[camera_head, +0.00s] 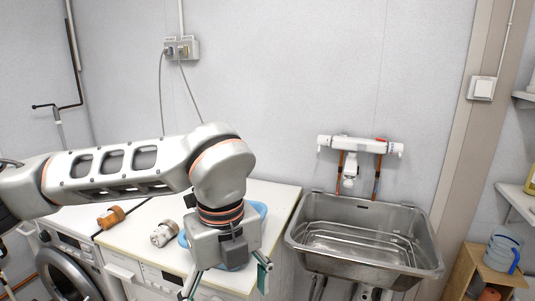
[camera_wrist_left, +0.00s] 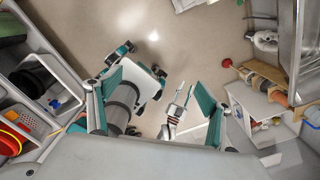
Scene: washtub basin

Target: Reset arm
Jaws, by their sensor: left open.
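My left arm comes in from the left in the head view and bends down over the white counter above the washing machines. Its gripper (camera_head: 226,281) hangs at the counter's front, fingers apart and pointing down. In the left wrist view the two teal fingers (camera_wrist_left: 155,98) are spread wide with nothing between them; the floor and parts of my own base show below. My left gripper partly hides a blue basin (camera_head: 262,209) on the counter.
A steel sink (camera_head: 365,240) stands to the right under a white wall tap unit (camera_head: 359,146).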

